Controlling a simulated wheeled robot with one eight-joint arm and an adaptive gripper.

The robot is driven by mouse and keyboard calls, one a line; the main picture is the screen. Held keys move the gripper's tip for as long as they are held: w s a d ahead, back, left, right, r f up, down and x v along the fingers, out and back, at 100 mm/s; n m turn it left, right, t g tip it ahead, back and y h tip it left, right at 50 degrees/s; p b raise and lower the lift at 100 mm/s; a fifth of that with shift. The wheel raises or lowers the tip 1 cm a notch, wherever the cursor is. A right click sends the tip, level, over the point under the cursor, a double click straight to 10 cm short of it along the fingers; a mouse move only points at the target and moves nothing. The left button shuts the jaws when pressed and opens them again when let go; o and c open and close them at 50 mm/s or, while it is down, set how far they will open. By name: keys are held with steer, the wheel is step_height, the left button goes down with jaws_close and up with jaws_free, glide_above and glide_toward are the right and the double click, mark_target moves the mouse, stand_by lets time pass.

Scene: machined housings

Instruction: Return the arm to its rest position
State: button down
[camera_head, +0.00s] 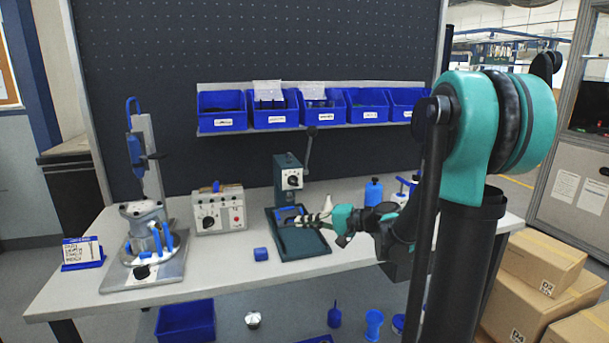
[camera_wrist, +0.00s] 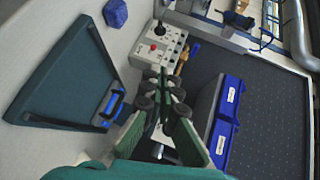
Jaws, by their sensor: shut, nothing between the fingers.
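My arm reaches from the right of the camera_head view over the bench. My gripper (camera_head: 305,219) is above the dark green base plate (camera_head: 312,246) of the green lever press (camera_head: 290,178). In the wrist view my gripper (camera_wrist: 165,82) shows its fingers together, with nothing between them. The base plate (camera_wrist: 60,85) also shows there, with a blue-framed part (camera_wrist: 113,104) at its edge. I cannot tell how far above the plate the fingers are.
The bench (camera_head: 225,262) holds a control box (camera_head: 218,210), a blue block (camera_head: 261,254) and a clamped housing fixture (camera_head: 146,235). Blue bins (camera_head: 270,108) line the shelf behind. Blue bottles (camera_head: 374,192) stand near my arm. Cardboard boxes (camera_head: 545,262) are stacked at the right.

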steer(key=s+d+f+n+g+h, duration=0.1)
steer(key=s+d+f+h, duration=0.2)
steer(key=s+f, duration=0.2)
steer(key=s+d+f+n+h, duration=0.1)
steer(key=s+d+f+h, duration=0.15)
steer(key=s+f, duration=0.3)
steer(key=s+d+f+n+h, duration=0.1)
steer(key=s+d+f+h, duration=0.2)
steer(key=s+d+h, duration=0.1)
steer(key=s+d+f+h, duration=0.4)
steer(key=s+d, duration=0.2)
steer(key=d, duration=0.3)
steer(key=shift+s+d+f+n+g, duration=0.2)
steer(key=shift+f+n+g, duration=0.1)
steer(key=shift+n+g, duration=0.1)
steer(key=shift+h, duration=0.25)
